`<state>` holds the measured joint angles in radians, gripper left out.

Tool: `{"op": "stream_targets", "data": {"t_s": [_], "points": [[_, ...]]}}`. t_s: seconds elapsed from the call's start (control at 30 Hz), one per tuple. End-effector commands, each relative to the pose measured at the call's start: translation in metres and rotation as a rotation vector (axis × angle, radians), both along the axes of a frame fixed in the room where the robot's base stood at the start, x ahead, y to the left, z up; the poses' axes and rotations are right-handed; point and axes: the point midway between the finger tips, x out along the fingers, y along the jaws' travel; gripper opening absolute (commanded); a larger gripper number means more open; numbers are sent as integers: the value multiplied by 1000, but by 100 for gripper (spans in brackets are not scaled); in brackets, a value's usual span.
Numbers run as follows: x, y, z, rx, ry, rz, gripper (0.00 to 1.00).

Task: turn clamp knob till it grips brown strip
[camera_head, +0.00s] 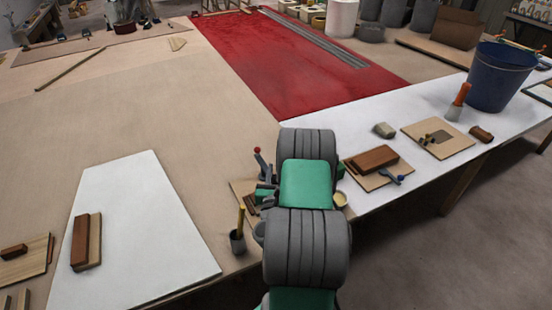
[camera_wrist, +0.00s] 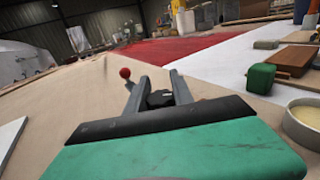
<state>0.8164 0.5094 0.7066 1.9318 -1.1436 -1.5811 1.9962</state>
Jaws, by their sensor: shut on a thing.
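My gripper (camera_wrist: 155,86) is low over the bench, its two grey fingers on either side of a dark clamp knob (camera_wrist: 160,98) and shut on it. In the head view my gripper (camera_head: 264,188) is partly hidden by my arm. A red ball on a dark lever (camera_head: 257,152) stands just beyond the fingers; the red ball (camera_wrist: 125,72) also shows in the wrist view. A small brown strip (camera_head: 250,206) lies on a thin board (camera_head: 238,188) beside the gripper. The clamp jaw is hidden, so I cannot tell whether it touches the strip.
A round cream dish (camera_head: 341,199) and a board with a brown block (camera_head: 374,159) are to the right. A blue bucket (camera_head: 500,78) stands far right. The beige bench ahead is mostly clear.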

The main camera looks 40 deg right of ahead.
Motion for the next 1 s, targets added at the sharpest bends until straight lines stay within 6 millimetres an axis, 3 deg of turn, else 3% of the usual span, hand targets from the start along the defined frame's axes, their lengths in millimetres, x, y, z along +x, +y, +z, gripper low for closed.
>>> {"op": "stream_targets", "data": {"t_s": [0.73,0.77,1.0], "points": [[-2,-4,1,-2,-4,-87,0],[-2,-4,1,-2,-4,-87,29],[-2,-3,1,-1,-3,-85,49]]}}
